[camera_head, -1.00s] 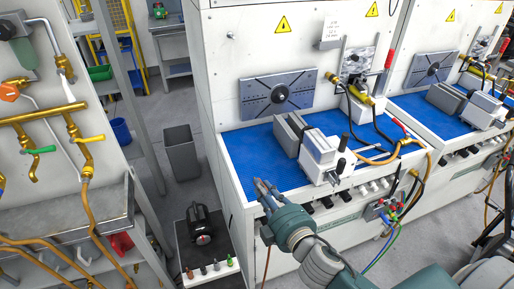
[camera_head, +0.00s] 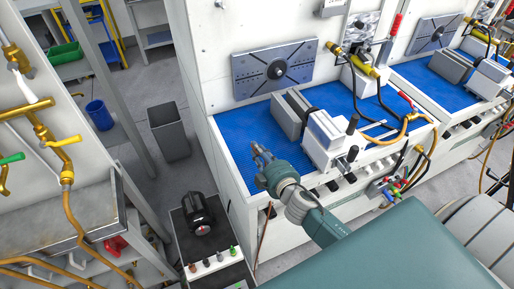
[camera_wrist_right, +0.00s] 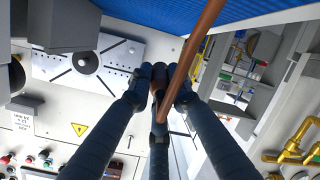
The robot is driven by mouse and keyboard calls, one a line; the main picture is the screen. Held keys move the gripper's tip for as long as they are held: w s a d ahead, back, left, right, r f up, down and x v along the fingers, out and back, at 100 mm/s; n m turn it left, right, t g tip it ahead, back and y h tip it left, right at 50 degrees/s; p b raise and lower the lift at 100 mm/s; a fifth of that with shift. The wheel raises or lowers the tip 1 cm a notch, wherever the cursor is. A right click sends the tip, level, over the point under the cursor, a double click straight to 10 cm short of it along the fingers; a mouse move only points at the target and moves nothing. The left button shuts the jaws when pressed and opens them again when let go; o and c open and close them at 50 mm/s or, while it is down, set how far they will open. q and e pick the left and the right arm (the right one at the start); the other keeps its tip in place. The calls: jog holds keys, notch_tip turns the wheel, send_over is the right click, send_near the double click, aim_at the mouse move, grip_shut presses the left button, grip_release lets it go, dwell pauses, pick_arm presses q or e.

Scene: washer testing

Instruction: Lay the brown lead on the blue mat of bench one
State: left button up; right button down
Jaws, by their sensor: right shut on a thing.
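My right gripper (camera_head: 260,154) is over the front left part of the blue mat (camera_head: 236,130) on the nearer bench. In the right wrist view its fingers (camera_wrist_right: 160,78) are shut on the brown lead (camera_wrist_right: 194,48), which runs from the fingertips up past the mat's edge. In the head view a thin stretch of the brown lead (camera_head: 264,234) hangs down in front of the bench. I cannot tell how high the fingertips are above the mat. My left gripper is not in view.
A grey vise (camera_head: 290,116) and a white machine block (camera_head: 328,140) stand on the mat, right of the gripper. A slotted plate (camera_head: 274,70) is on the wall behind. A low cart (camera_head: 184,232) with a black device stands left of the bench. The mat's left part is bare.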

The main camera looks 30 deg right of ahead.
jog(key=f+b, duration=0.3)
jog(key=shift+w+f, duration=0.25)
jog(key=shift+f, duration=0.1)
jog(key=shift+f+b, duration=1.15)
jog(key=shift+f, duration=0.1)
jog(key=shift+s+r, duration=0.1)
jog(key=c, duration=1.5)
grip_release()
jog(key=shift+c, duration=0.2)
